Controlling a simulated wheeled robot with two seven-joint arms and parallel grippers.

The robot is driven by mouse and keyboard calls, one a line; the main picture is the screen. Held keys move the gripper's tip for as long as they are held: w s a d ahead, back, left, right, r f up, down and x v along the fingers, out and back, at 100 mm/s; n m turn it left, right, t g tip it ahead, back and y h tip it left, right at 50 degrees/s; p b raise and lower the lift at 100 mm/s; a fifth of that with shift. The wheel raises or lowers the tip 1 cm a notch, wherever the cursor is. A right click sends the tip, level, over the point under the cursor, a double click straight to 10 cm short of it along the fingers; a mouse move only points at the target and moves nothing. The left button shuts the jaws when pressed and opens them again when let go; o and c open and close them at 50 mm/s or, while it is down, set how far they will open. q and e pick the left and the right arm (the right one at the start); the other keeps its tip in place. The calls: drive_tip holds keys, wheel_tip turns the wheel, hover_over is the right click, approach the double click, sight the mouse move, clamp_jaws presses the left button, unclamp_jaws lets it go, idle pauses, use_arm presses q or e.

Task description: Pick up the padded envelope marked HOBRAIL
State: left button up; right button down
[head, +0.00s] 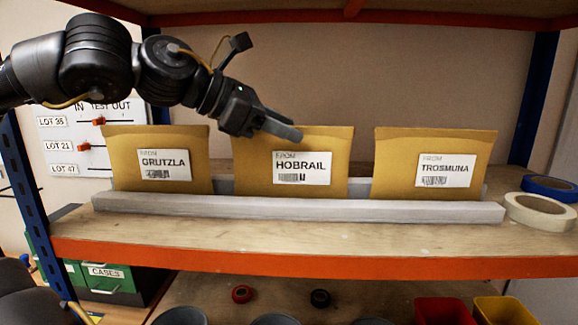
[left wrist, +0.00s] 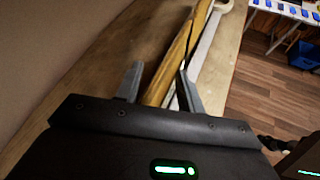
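The padded envelope marked HOBRAIL (head: 252,172) stands upright in the middle of a row of three brown envelopes in a pale rack (head: 300,206). My left gripper (head: 284,130) is at its top edge, with one finger in front of it. In the left wrist view the left gripper (left wrist: 162,82) has its fingers apart, with the edge of a brown envelope (left wrist: 179,55) running between them. A gap shows beside the envelope, and I cannot tell whether either finger touches it. My right gripper is not in view.
The GRUTZLA envelope (head: 125,160) stands to the left and the TROSMUNA envelope (head: 397,160) to the right. Tape rolls (head: 541,211) lie at the shelf's right end. The orange shelf edge (head: 300,264) runs in front, and another shelf is overhead.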

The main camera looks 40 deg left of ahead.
use_arm(q)
drive_tip(key=shift+w, duration=0.1)
drive_tip(key=c, duration=0.5)
drive_tip(key=shift+d, duration=0.1)
clamp_jaws()
drive_tip(key=shift+r, duration=0.15)
